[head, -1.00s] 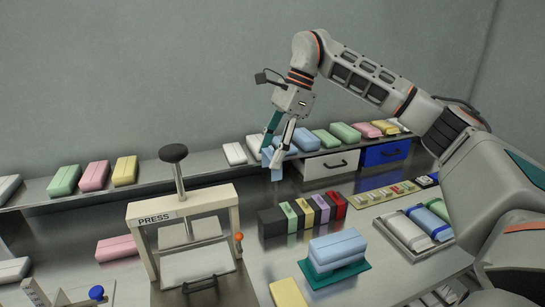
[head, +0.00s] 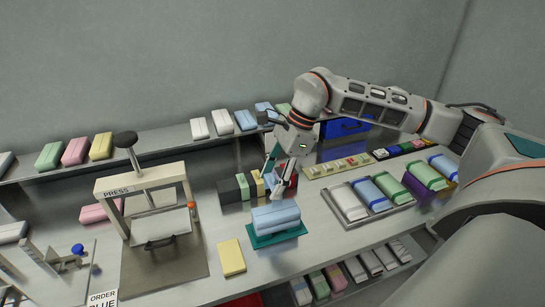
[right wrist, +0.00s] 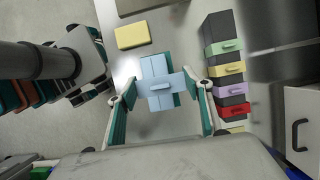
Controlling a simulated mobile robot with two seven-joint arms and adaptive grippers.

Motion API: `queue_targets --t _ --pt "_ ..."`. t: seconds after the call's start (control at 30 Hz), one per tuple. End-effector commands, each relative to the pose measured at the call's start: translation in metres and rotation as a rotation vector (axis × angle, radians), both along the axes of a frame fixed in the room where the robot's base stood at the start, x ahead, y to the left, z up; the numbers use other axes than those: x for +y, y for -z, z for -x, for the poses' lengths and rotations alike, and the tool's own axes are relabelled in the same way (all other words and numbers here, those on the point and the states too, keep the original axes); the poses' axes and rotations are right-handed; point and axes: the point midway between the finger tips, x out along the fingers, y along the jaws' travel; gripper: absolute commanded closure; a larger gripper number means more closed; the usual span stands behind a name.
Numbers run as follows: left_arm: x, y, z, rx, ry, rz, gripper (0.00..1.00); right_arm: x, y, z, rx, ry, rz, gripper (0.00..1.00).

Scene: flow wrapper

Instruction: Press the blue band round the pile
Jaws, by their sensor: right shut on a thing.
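My right gripper (head: 278,186) is in front of the dark rack, above and behind the pile. In the right wrist view, my right gripper (right wrist: 163,96) is shut on a light blue flat piece (right wrist: 178,85) with a small tab, which I take for the blue band. It lies crosswise over the pile from this camera, apparently above it; contact cannot be told. The pile (head: 275,217) of light blue packs rests on a teal mat (head: 290,237); it also shows in the right wrist view (right wrist: 155,65). The press (head: 140,183) stands left of the pile. My left gripper is not in view.
The dark rack (head: 229,190) holds green, yellow, purple and red pieces. A yellow block (head: 232,257) lies left of the mat. A grey tray (head: 345,214) of packs stands at right. A shelf with packs runs behind. Bare bench lies between press and rack.

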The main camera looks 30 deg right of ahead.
Motion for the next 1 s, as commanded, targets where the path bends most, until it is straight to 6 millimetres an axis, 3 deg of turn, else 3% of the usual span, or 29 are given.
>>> queue_targets --t 0.37,0.63,1.0 --pt "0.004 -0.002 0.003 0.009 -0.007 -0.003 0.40 0.005 0.010 0.009 0.000 0.000 0.000 0.55" --pt "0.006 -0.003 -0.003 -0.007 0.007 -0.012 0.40 0.005 0.028 0.009 0.001 0.001 0.000 0.55" --pt "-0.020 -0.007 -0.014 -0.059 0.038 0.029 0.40 0.005 0.063 0.009 0.001 0.000 0.000 0.55"
